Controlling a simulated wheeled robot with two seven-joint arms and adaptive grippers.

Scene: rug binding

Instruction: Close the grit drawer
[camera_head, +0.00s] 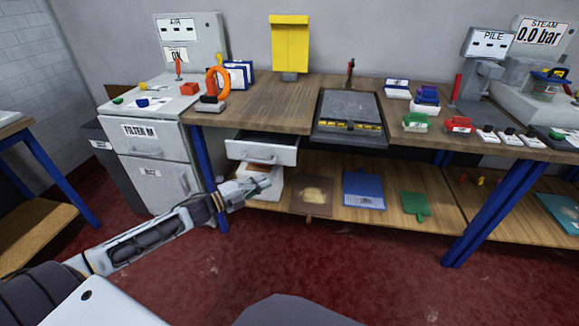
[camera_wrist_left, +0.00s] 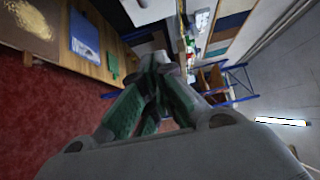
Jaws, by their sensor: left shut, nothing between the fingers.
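A light grey drawer (camera_head: 262,151) with a bar handle stands pulled out under the left part of the workbench (camera_head: 250,105). It has no label that I can read; it is the only drawer I see standing out. My left gripper (camera_head: 265,184) is shut and empty, just below and in front of the drawer front. From the head view I cannot tell whether it touches the drawer. In the left wrist view the dark green fingers (camera_wrist_left: 152,95) are together. A pale panel (camera_wrist_left: 148,10) at the top there may be the drawer. My right gripper is not in view.
A whitish box (camera_head: 268,189) sits on the lower shelf, partly behind my gripper. A brown board (camera_head: 312,208), a blue board (camera_head: 363,189) and a green piece (camera_head: 415,205) lie to its right. The grey FILTER M cabinet (camera_head: 158,180) stands left. The red floor in front is free.

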